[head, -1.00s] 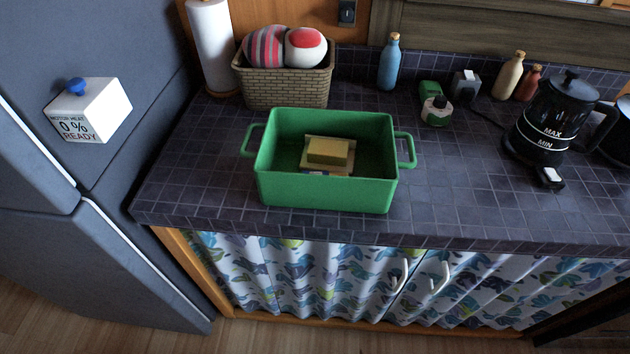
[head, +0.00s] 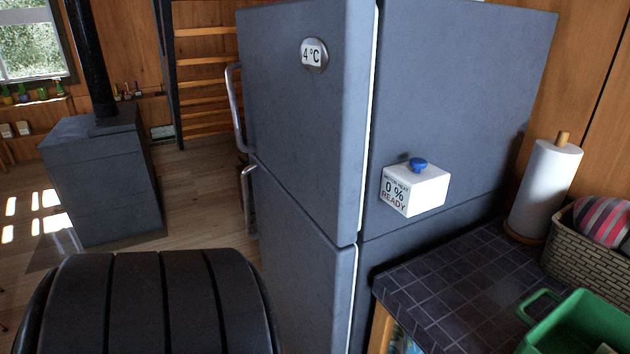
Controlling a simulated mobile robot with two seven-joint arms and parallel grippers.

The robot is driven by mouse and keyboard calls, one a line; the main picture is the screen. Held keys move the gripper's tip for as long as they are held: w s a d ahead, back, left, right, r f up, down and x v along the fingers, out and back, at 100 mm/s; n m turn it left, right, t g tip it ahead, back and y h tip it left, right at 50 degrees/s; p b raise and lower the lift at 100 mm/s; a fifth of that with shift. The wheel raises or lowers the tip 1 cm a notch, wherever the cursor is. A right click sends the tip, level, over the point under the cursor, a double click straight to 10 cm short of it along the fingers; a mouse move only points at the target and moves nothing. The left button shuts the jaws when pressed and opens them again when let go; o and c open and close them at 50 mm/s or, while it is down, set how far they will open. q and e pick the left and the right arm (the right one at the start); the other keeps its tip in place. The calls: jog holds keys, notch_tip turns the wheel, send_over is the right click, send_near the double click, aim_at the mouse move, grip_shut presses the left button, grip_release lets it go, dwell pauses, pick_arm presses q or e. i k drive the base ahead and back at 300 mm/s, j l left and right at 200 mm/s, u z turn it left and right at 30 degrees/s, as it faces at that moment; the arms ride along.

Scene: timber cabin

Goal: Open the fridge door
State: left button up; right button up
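The grey fridge (head: 455,110) stands in the middle of the head view. It has an upper door (head: 305,130) and a lower door (head: 305,255), and both look shut. The upper door's long metal handle (head: 234,105) is on its left edge. The lower door's handle (head: 248,200) sits just below it, also on the left. A white box with a blue knob (head: 415,190) is on the fridge's side. Neither of my grippers is in view.
The tiled counter (head: 450,280) adjoins the fridge's right side. It holds a paper towel roll (head: 545,185), a wicker basket (head: 585,255) and a green bin (head: 580,325). A dark stove (head: 100,180) stands at left. Wooden floor (head: 200,190) shows between stove and fridge.

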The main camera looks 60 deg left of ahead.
aim_at(310, 281)
jog(key=u, duration=2.35)
